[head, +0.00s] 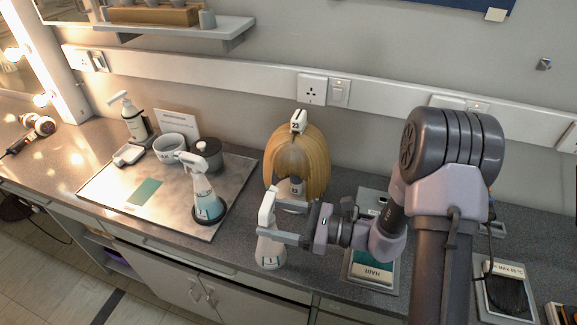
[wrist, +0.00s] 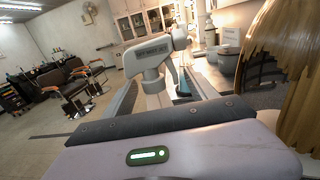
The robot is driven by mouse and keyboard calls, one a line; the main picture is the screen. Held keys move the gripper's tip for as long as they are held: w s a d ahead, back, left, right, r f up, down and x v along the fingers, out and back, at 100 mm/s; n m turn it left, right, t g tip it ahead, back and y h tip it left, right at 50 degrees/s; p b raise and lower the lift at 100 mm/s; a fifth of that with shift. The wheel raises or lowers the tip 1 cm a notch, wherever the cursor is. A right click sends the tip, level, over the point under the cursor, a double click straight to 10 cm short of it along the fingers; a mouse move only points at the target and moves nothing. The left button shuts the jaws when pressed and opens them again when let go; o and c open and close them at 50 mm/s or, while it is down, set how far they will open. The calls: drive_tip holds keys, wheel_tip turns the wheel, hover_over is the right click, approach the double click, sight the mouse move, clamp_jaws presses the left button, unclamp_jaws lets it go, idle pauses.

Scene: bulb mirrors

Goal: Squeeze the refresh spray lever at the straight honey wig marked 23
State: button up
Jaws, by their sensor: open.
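The straight honey wig (head: 312,158) stands on a head form, with a tag (head: 296,126) marked 23 on top. A white spray bottle (head: 270,250) with a trigger head (head: 267,205) stands in front of it. My gripper (head: 275,222) is open at this bottle's upper part, coming from the right. In the wrist view, the pale spray head (wrist: 150,52) stands beyond the palm, between the two spread fingers (wrist: 163,95). Strands of the wig (wrist: 295,75) fill the right side there. I cannot tell whether a finger touches the lever.
A second spray bottle (head: 206,200) stands in a dark ring on the tray (head: 110,185) to the left. A hair mat (head: 371,268) lies below my arm.

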idle(0.3)
drive_tip(key=v, duration=0.7)
drive_tip(key=shift+s, duration=0.1)
